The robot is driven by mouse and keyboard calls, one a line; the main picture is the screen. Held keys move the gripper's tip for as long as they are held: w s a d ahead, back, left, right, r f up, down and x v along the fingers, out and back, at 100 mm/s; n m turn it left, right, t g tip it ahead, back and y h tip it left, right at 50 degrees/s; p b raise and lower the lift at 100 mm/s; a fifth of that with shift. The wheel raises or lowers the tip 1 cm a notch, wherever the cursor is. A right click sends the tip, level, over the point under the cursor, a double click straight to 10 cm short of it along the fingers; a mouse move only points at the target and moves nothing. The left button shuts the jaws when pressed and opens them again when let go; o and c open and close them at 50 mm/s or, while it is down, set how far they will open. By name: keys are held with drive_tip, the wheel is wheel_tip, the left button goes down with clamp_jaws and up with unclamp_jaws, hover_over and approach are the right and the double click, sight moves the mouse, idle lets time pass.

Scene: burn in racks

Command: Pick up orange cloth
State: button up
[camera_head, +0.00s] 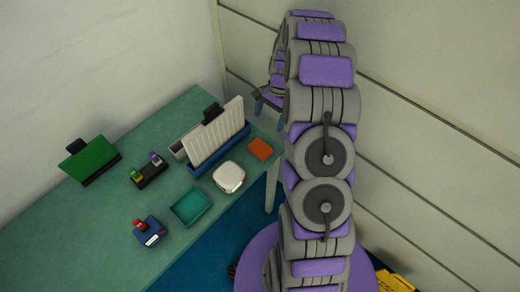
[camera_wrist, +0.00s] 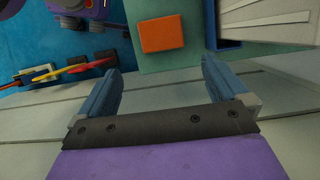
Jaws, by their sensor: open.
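The orange cloth (camera_head: 260,149) is a small folded rectangle lying flat on the green table (camera_head: 90,240), close to its right edge in the head view. In the wrist view the orange cloth (camera_wrist: 162,35) lies above and between my fingertips, fully visible and apart from them. My gripper (camera_wrist: 160,80) is open and empty, its two blue fingers spread wide. In the head view my gripper shows only partly, at the table's right corner, with my arm hiding part of that area.
A blue rack with a ribbed white panel (camera_head: 220,135) stands left of the cloth. A white rounded box (camera_head: 229,177) and a teal tray (camera_head: 191,207) are nearby. A wall (camera_head: 430,100) runs behind my arm. Cables (camera_wrist: 75,69) show at left in the wrist view.

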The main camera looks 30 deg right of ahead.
sight(260, 148)
drive_tip(key=b+x, duration=0.3)
drive_tip(key=x, duration=1.1)
drive_tip(key=shift+c, duration=0.3)
drive_tip(key=c, duration=0.6)
drive_tip(key=shift+r, duration=0.1)
drive_tip(key=shift+c, duration=0.2)
drive_tip(key=shift+r, duration=0.55)
drive_tip(key=shift+s+d+r+p, duration=0.1)
drive_tip(key=shift+s+r+p, duration=0.1)
drive_tip(key=shift+r+p, duration=0.3)
drive_tip(key=shift+s+r+p, duration=0.2)
drive_tip(key=shift+r, duration=0.55)
drive_tip(key=s+d+r+p, duration=0.1)
drive_tip(key=s+d+p, duration=0.1)
drive_tip(key=s, duration=1.2)
drive_tip(key=shift+s+d, duration=0.4)
drive_tip(key=shift+r, duration=0.1)
